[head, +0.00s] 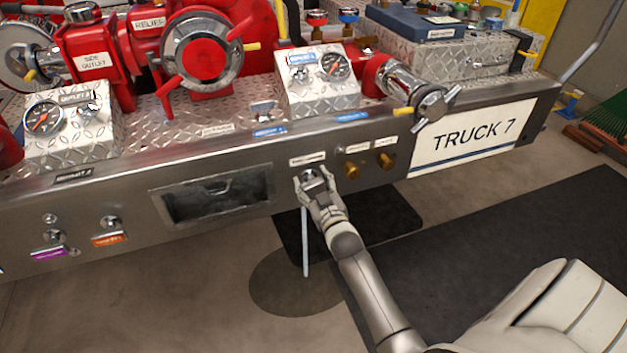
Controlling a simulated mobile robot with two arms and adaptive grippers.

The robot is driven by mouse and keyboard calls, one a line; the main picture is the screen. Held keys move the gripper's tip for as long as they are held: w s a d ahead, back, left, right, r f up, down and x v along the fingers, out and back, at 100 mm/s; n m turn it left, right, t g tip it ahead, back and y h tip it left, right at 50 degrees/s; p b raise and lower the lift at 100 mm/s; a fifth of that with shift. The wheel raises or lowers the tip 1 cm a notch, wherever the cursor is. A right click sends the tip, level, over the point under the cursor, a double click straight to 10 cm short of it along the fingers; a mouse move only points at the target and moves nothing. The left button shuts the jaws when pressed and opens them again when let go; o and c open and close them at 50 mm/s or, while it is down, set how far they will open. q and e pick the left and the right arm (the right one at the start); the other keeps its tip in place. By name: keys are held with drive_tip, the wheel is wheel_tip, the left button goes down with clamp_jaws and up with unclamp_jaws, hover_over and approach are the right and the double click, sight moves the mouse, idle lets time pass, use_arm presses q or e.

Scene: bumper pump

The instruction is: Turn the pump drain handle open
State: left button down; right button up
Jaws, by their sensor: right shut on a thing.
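The pump drain handle (312,174) is a small metal part on the front of the steel bumper, under a white label (308,160) too small to read. My right gripper (312,186) is at the bumper face, shut on the handle. Its fingers cover most of the handle, so its turn position cannot be told. My right arm reaches up to it from the lower right. My left gripper is not in the picture.
Two brass knobs (384,160) sit just right of the handle, by the TRUCK 7 plate (470,133). A recessed opening (213,194) is to the left. A thin pale rod (305,242) hangs below the gripper. Dark mats (500,250) cover the floor.

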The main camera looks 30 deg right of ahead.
drive_tip(key=shift+n, duration=1)
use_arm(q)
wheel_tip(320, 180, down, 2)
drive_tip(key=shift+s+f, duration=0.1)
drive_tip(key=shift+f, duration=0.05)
use_arm(e)
drive_tip(key=o, duration=1)
drive_tip(key=v, duration=1.2)
drive_tip(key=shift+f, duration=0.1)
